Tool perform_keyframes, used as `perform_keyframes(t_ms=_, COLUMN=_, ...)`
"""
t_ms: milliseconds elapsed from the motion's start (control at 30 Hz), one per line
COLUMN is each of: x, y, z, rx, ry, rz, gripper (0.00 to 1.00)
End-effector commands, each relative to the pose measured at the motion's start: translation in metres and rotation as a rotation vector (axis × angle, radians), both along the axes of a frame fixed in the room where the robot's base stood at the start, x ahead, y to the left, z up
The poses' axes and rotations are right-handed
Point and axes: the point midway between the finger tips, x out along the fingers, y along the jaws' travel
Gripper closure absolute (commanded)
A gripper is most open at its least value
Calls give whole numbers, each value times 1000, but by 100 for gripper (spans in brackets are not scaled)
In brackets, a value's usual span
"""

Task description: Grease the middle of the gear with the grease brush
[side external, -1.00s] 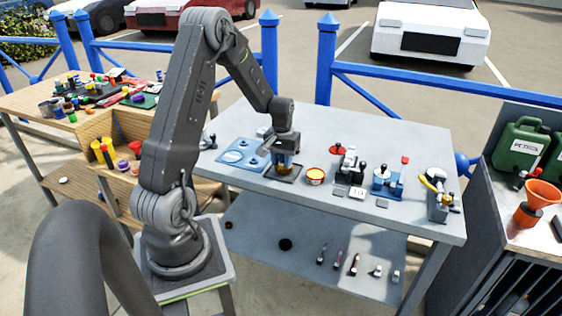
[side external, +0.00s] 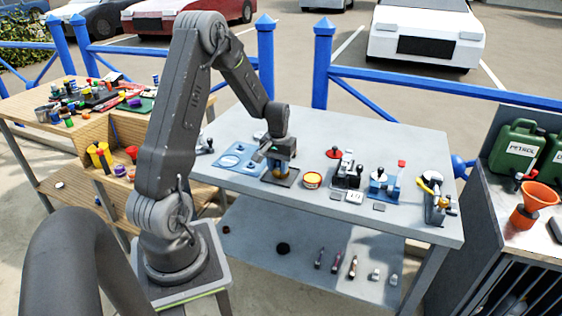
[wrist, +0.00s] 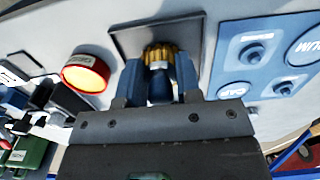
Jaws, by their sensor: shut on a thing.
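The brass-yellow toothed gear (wrist: 160,50) lies on a dark square tray (wrist: 125,42), which also shows in the side external view (side external: 292,181). My gripper (wrist: 160,82) is over the near part of the gear, its blue fingers on either side of a dark piece with a pale band (wrist: 158,70), which looks like the grease brush. It is shut on this piece. In the side external view my gripper (side external: 280,165) points down at the tray. The brush tip is hidden, so I cannot tell whether it touches the gear's middle.
A red-rimmed yellow round tin (side external: 312,180) stands right of the tray and shows at left in the wrist view (wrist: 85,73). A blue plate (side external: 237,157) lies left of the tray. Several small devices, including a blue lever unit (side external: 382,186), stand on the right of the table (side external: 420,150).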

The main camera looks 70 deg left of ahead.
Motion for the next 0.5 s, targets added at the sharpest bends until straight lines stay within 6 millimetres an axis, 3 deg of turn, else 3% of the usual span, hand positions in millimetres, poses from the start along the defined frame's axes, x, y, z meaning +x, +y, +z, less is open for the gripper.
perform_keyframes(t_ms=133, x=-9, y=-10, z=0, rx=-1, ry=1, rz=-1, gripper=90)
perform_keyframes(t_ms=500, x=17, y=18, z=-1, rx=-1, ry=1, rz=0, gripper=90)
